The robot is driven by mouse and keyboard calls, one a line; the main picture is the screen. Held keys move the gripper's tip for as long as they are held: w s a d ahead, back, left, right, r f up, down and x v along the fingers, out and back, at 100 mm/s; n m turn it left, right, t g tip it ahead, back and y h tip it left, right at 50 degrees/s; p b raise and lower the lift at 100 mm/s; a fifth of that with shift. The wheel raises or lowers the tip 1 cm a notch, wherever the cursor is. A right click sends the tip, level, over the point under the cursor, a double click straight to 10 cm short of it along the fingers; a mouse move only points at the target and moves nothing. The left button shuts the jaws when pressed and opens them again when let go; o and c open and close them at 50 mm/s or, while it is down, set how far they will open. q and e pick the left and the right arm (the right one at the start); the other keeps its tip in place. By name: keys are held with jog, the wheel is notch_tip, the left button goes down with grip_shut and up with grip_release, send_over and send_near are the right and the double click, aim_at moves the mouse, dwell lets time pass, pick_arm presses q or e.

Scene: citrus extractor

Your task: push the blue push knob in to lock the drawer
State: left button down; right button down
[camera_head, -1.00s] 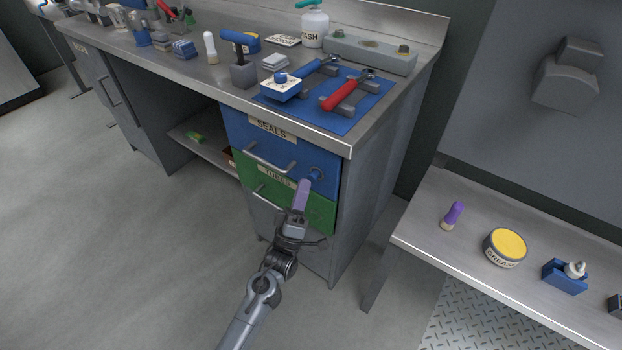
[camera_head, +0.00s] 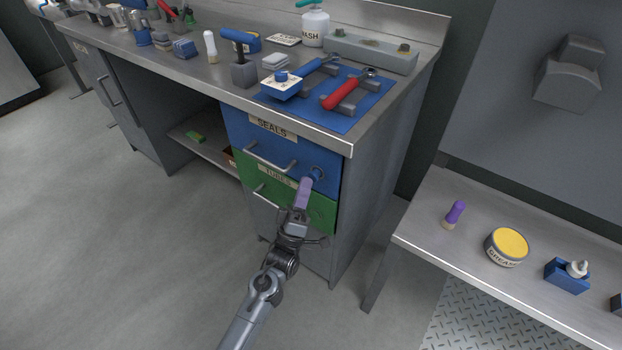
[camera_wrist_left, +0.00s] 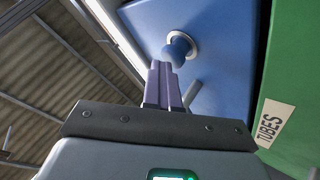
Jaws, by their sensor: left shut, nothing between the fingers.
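The blue push knob (camera_head: 317,173) sticks out from the right side of the blue drawer (camera_head: 231,126) labelled SEALS. In the left wrist view the knob (camera_wrist_left: 178,49) is a round blue head in a pale ring. My left gripper (camera_head: 305,181) is shut and empty, its purple fingers pointing up at the knob. In the left wrist view the fingertips (camera_wrist_left: 162,64) are just below the knob, very close; I cannot tell whether they touch it. The blue drawer looks closed, flush with the bench front. My right gripper is not in view.
The green TUBES drawer (camera_head: 322,212) lies directly below the blue one. The drawer handle (camera_head: 270,160) juts out left of the knob. A side table (camera_head: 415,228) with a grease tin (camera_head: 507,247) stands at the right. The floor in front is clear.

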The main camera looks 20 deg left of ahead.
pick_arm(q)
jog(key=shift+w+d, duration=0.2)
jog(key=shift+w, duration=0.25)
jog(key=shift+w+d+b, duration=0.2)
jog(key=shift+w+b, duration=0.4)
jog(key=shift+b, duration=0.1)
dwell(0.6)
dwell(0.3)
jog(key=shift+s+a+r+p, duration=0.1)
jog(key=shift+s+p, duration=0.25)
jog(key=shift+p, duration=0.2)
jog(key=shift+s+a+p, duration=0.2)
jog(key=shift+s+p, duration=0.35)
jog(key=shift+s, duration=0.05)
jog(key=shift+s+a+p, duration=0.2)
jog(key=shift+s+p, duration=0.35)
jog(key=shift+s, duration=0.05)
jog(key=shift+s, duration=0.1)
jog(key=shift+a, duration=0.1)
